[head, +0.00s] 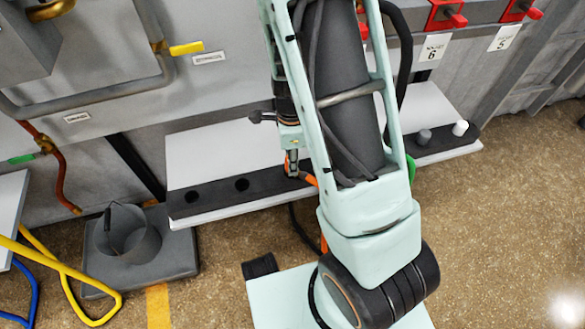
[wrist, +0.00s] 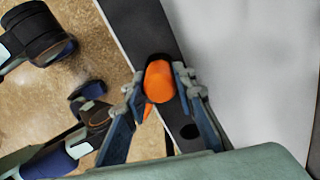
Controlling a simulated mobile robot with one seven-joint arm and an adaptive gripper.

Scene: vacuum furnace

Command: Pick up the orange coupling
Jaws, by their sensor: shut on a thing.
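The orange coupling (wrist: 159,82) shows in the wrist view between the two fingers of my gripper (wrist: 158,86). The fingers press on it from both sides. It is over or in the dark strip (wrist: 140,28) along the shelf edge; I cannot tell whether it is still seated in a hole. In the head view my gripper (head: 292,167) is low over the same dark strip (head: 216,189), partly hidden by my arm. A small orange patch shows beside it, but I cannot tell whether that is the coupling.
The white shelf (head: 205,150) has two empty holes at its left part. A grey piece (head: 424,136) and a white piece (head: 460,128) stand at its right end. A grey bucket (head: 128,240) and a yellow tube frame (head: 65,262) are at the lower left.

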